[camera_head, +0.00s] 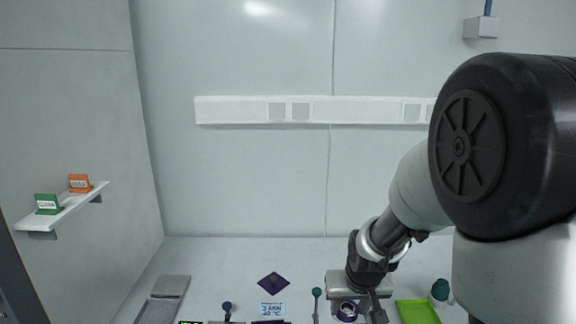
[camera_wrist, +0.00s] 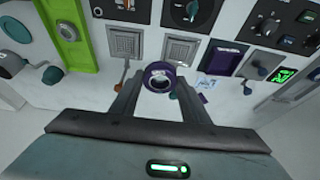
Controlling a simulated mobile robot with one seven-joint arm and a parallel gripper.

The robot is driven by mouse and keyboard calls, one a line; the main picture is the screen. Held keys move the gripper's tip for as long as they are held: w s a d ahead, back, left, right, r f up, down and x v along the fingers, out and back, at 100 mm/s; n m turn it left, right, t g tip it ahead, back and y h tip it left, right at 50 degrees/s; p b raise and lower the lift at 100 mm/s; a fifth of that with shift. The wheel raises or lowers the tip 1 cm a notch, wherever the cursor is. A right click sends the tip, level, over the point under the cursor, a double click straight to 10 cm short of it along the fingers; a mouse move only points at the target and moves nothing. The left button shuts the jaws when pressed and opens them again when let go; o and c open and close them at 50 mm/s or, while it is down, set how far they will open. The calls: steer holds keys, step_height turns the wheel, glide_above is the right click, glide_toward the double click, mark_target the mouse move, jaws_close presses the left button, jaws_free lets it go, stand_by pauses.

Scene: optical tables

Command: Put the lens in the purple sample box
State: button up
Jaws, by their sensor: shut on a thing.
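My gripper (camera_wrist: 160,88) is shut on the lens (camera_wrist: 162,72), a dark purple ring with a pale round centre, between its fingertips in the wrist view. In the head view the lens (camera_head: 347,312) shows low in the picture, beside the gripper (camera_head: 358,304). A dark purple diamond-shaped thing (camera_head: 273,281) lies on the table to the left. A second dark purple piece (camera_head: 268,322) is cut off by the bottom edge; a purple rectangle (camera_wrist: 225,57) shows right of the lens in the wrist view. I cannot tell which is the sample box.
A white printed label (camera_head: 271,310) lies between the purple things. A teal-topped post (camera_head: 317,294) stands left of the gripper. A bright green tray (camera_head: 416,311) and a green-capped bottle (camera_head: 440,289) are to the right. Grey trays (camera_head: 170,286) lie at the far left.

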steer(key=s+f, duration=0.4)
steer(key=f, duration=0.1)
steer(key=w+a+f+m+b, duration=0.15)
steer(key=w+b, duration=0.45)
steer(key=w, duration=0.6)
steer(key=w+a+f+m+b, duration=0.15)
steer(key=w+b, duration=0.45)
steer(key=w, duration=0.6)
steer(key=shift+n+h, duration=0.4)
steer(key=f, duration=0.3)
steer(key=f+b, duration=0.1)
steer(key=f, duration=0.5)
steer(key=shift+w+a, duration=0.25)
steer(key=shift+a, duration=0.1)
steer(key=shift+f, duration=0.1)
steer(key=o, duration=0.7)
steer(key=shift+f+b, duration=0.15)
steer(key=shift+b, duration=0.15)
steer(key=o, duration=0.5)
steer(key=shift+c, duration=0.2)
